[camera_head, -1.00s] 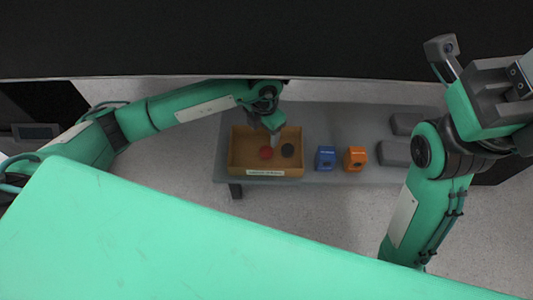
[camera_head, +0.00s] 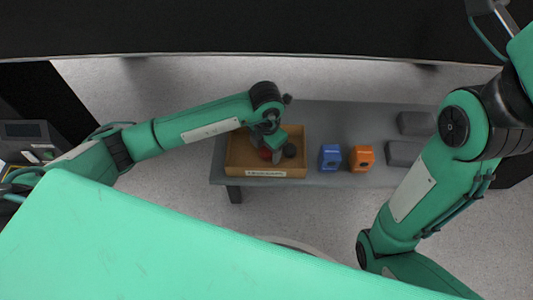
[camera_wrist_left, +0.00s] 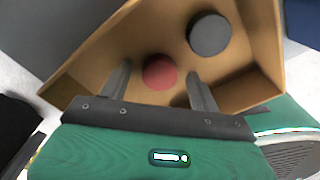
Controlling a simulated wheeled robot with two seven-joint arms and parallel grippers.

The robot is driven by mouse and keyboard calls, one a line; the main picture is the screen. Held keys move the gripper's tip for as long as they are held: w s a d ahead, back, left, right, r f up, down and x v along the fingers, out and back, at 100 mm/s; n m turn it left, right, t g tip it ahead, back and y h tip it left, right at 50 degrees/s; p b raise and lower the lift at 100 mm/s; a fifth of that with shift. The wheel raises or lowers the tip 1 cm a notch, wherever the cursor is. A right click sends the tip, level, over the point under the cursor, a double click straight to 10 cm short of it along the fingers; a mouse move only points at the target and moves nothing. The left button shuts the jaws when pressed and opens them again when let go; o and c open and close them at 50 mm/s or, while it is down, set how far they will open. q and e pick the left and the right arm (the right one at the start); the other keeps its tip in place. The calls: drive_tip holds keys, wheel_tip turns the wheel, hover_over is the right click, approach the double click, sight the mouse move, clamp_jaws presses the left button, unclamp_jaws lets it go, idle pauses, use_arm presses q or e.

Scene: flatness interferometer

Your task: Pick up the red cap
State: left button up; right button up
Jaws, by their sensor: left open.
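The red cap (camera_wrist_left: 160,72) lies in an open tan box (camera_head: 240,160), beside a dark grey round cap (camera_wrist_left: 209,34). In the head view the red cap (camera_head: 265,154) is mostly hidden by my left gripper (camera_head: 270,148), which is over the box. In the left wrist view my left gripper (camera_wrist_left: 160,88) is open, with one finger on each side of the red cap. I cannot tell how far above the cap the fingertips are. The dark cap (camera_head: 289,150) is just right of the gripper. My right arm shows at the right, but its fingertips are out of view.
The box stands on a grey bench (camera_head: 340,115). A blue block (camera_head: 330,158) and an orange block (camera_head: 361,158) stand right of the box, with dark grey blocks (camera_head: 404,153) further right. The box walls surround the left gripper.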

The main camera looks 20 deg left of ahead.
use_arm(q)
drive_tip(key=c, duration=1.1)
drive_tip(key=shift+o, duration=0.2)
drive_tip(key=shift+r, duration=0.1)
